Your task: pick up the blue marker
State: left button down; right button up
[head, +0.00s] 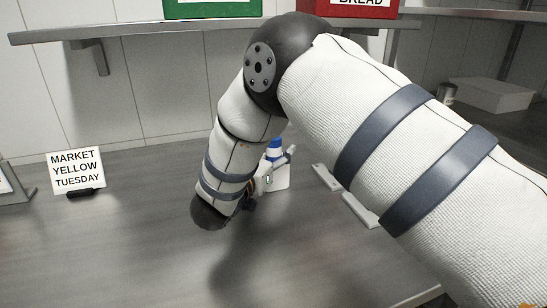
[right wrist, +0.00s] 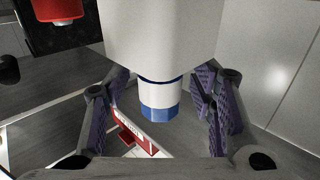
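A white object with a blue top (head: 275,150), which looks like the blue marker, stands on the table behind my right forearm in the head view. In the right wrist view its white body (right wrist: 155,40) and blue end (right wrist: 160,102) sit between the fingers of my right gripper (right wrist: 162,95). The fingers are spread wide, one on each side, with gaps beside the blue end. Whether the fingertips touch the white body is hidden. In the head view, my right gripper (head: 258,188) is largely covered by its own arm. My left gripper is not in view.
A sign (head: 77,172) reading MARKET YELLOW TUESDAY stands at the left of the table. Pale flat pieces (head: 360,210) lie right of centre, partly behind my arm. A shelf (head: 130,32) holds a green box (head: 212,8) and a red box (head: 350,8). The front left table is clear.

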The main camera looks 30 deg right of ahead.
grip_shut()
notch_tip(320, 180, up, 10)
jog(key=shift+p, duration=0.4)
jog(key=shift+a, duration=0.1)
